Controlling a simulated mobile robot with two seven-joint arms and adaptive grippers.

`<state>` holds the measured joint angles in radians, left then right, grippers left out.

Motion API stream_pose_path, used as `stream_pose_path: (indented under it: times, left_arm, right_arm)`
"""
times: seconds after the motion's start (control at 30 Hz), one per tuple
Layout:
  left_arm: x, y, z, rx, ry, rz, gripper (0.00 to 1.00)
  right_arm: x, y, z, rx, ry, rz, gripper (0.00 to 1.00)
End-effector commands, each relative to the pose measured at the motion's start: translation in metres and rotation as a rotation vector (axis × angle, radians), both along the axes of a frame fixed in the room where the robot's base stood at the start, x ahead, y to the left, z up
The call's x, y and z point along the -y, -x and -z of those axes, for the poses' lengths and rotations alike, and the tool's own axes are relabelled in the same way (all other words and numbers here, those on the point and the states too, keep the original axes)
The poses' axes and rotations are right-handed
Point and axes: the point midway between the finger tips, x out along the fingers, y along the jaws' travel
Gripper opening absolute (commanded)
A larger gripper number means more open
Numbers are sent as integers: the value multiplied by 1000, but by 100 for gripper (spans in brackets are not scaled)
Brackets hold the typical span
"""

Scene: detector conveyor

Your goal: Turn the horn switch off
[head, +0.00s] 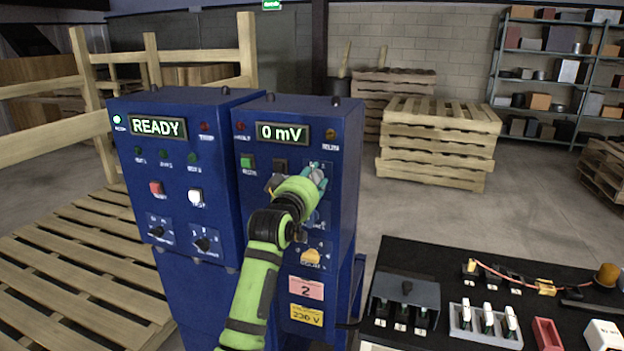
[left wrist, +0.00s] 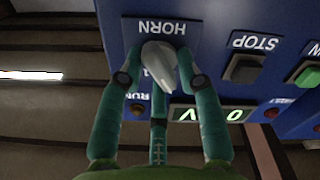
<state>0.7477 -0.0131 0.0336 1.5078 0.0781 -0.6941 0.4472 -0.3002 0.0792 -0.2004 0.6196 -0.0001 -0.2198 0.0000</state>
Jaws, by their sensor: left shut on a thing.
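The horn switch (left wrist: 158,62) is a grey-white rotary knob on a dark plate marked HORN. In the left wrist view it appears upside down, with its pointed end toward the bottom of the picture. A "1" mark shows beside it; other marks are covered. My left gripper (head: 318,178) is at the upper right of the right-hand blue cabinet's front. Its teal fingers are shut on the horn switch, on both sides of the knob, with a third finger below it in the wrist picture (left wrist: 158,88). In the head view the gripper hides the knob. My right gripper is not in view.
The blue cabinet (head: 345,140) reads "0 mV"; the cabinet beside it (head: 180,105) reads READY. A STOP button (left wrist: 243,68) sits close to the horn switch. A yellowish knob (head: 311,257) is below my arm. A black table (head: 450,262) with switches stands at right.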

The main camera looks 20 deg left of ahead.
Motion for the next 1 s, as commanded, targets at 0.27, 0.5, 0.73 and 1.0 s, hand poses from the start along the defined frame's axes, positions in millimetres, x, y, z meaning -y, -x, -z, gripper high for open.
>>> stream_pose_path:
  times: [0.27, 0.5, 0.73, 1.0]
  left_arm:
    - [0, 0, -9, 19, 3, 0, 48]
    - [0, 1, -5, 11, 0, 1, 48]
    - [-1, 23, -4, 12, -1, 0, 48]
    - [-2, 74, -5, 14, 0, 0, 48]
  right_arm:
    - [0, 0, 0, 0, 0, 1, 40]
    - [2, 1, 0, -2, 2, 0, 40]
    - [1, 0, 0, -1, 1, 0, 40]
    - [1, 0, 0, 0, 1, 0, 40]
